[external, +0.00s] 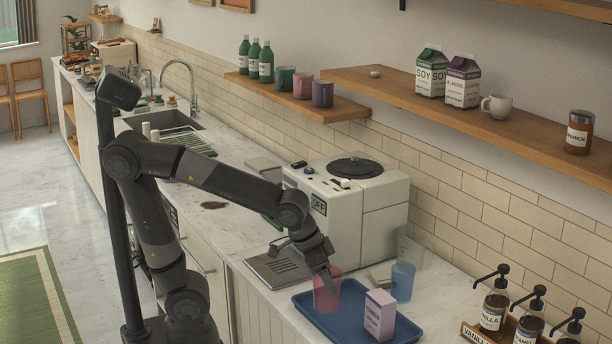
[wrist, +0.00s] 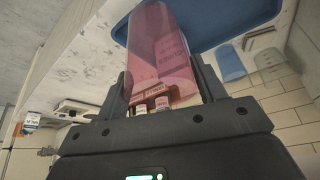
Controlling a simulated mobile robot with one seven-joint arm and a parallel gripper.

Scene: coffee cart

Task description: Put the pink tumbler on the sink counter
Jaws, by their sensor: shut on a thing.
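The pink tumbler (external: 326,291) is a translucent cup at the left part of the blue tray (external: 352,333) in the external view. My gripper (external: 326,272) reaches down from above and is shut on it. In the wrist view the tumbler (wrist: 158,50) sits between my two fingers (wrist: 163,85), with the blue tray (wrist: 240,20) beyond it. Whether the tumbler's base touches the tray is hard to tell. The sink (external: 172,122) is set in the sink counter (external: 222,140), far back along the wall.
A pink-white carton (external: 379,315) stands on the tray close to the tumbler. A blue tumbler (external: 402,281) is behind the tray. The coffee machine (external: 345,215) stands between tray and sink. Syrup bottles (external: 493,308) are at the right. Shelves (external: 480,110) overhang the counter.

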